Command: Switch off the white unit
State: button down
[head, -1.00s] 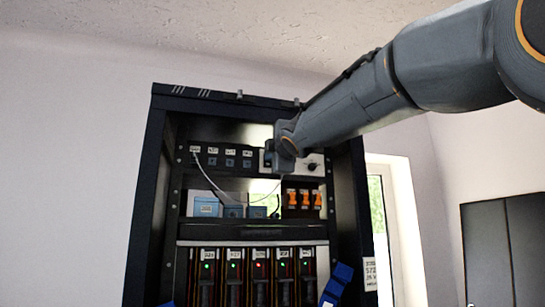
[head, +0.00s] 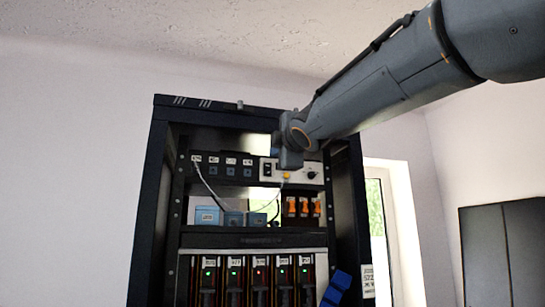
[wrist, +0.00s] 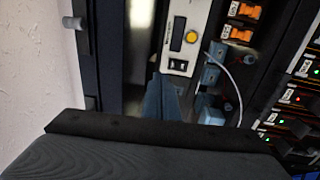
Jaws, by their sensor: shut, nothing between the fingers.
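The white unit (head: 299,174) sits in the upper right of the black rack, partly covered by my wrist. Its black switch (head: 267,169) shows at its left end, with a yellow button (head: 286,176) and a dark knob (head: 311,175) further right. In the wrist view, turned on its side, the white unit (wrist: 199,22) shows the black switch (wrist: 178,65), a dark display and the yellow button. My gripper (wrist: 159,82) is shut and empty, its tips just below and left of the switch in that picture. I cannot tell whether they touch anything or which way the switch is set.
Small dark modules with pale labels (head: 230,166) sit left of the white unit, with a white cable running down. Blue boxes (head: 207,215) and orange switches (head: 303,207) stand below. Lower modules (head: 234,275) show green lights. The rack's frame (head: 150,200) encloses everything.

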jog(key=p+v, duration=0.1)
jog(key=v, duration=0.5)
jog(key=shift+s+d+r, duration=0.25)
jog(key=shift+s+r, duration=0.1)
jog(key=shift+r, duration=0.35)
jog(key=w+d+f+m+g+h+b, duration=0.1)
jog(key=d+f+m+g+h, duration=0.15)
jog(key=f, duration=1.15)
jog(key=w+d+f+m+g+h, duration=0.15)
jog(key=d+f+m, duration=0.25)
jog(key=f, duration=0.9)
jog(key=w+d+f+m+g+h+b, duration=0.1)
jog(key=d+f+m+g, duration=0.25)
jog(key=f, duration=1.05)
jog(key=s+d+f+m+g, duration=0.2)
jog(key=s+f+m+g, duration=0.1)
jog(key=s+f, duration=0.5)
jog(key=s+d+f+m+g+b, duration=0.1)
jog(key=s+d+f+m+g, duration=0.1)
jog(key=s+f, duration=0.6)
jog(key=s+d+f+m+g, duration=0.2)
jog(key=s+f+m+g, duration=0.2)
jog(key=f, duration=1.3)
jog(key=s+m, duration=0.2)
jog(key=s, duration=0.2)
jog(key=shift+s+d+f+g, duration=0.2)
jog(key=shift+s+f+g, duration=0.05)
jog(key=shift+f+g, duration=0.1)
